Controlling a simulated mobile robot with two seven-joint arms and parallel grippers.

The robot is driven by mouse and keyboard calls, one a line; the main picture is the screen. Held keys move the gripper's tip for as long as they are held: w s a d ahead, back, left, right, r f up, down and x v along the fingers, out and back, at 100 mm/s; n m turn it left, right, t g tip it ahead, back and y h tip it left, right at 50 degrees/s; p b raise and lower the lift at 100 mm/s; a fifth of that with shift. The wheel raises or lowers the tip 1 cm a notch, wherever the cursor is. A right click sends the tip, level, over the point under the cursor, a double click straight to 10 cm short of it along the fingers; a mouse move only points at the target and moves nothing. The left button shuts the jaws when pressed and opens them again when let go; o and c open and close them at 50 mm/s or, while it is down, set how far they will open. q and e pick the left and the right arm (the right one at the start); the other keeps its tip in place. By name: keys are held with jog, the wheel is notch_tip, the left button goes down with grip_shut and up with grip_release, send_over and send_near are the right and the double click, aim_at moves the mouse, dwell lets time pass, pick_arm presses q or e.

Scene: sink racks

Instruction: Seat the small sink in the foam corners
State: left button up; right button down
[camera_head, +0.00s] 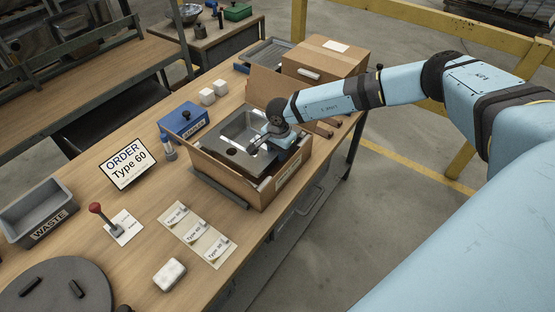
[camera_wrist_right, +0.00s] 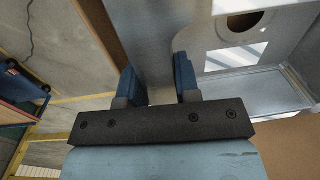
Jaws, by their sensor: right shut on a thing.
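The small sink (camera_head: 233,152) is a grey metal piece with a bowl and a round hole. It lies within the open cardboard box (camera_head: 208,172) on the workbench in the head view. In the right wrist view the sink (camera_wrist_right: 275,92) fills the upper right. My right gripper (camera_head: 262,143) reaches in from the right over the box. It is shut on the sink's flat metal edge, which passes between its blue fingers (camera_wrist_right: 158,80). I cannot make out the foam corners clearly, nor whether the sink touches them. My left gripper is not in view.
A closed carton (camera_head: 325,58) stands behind the box. A blue bin (camera_head: 187,119), white blocks (camera_head: 207,96) and an order sign reading Type 60 (camera_head: 129,164) stand left of it. Type labels (camera_head: 197,235), a red-knobbed lever (camera_head: 96,209) and a waste bin (camera_head: 38,212) are nearer.

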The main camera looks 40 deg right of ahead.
jog(key=shift+w+f, duration=0.1)
jog(key=shift+f, duration=2)
jog(key=c, duration=1.1)
grip_release()
jog(key=r, duration=1.2)
jog(key=shift+s+b, duration=0.35)
jog(key=shift+b, duration=0.05)
jog(key=shift+f, duration=0.1)
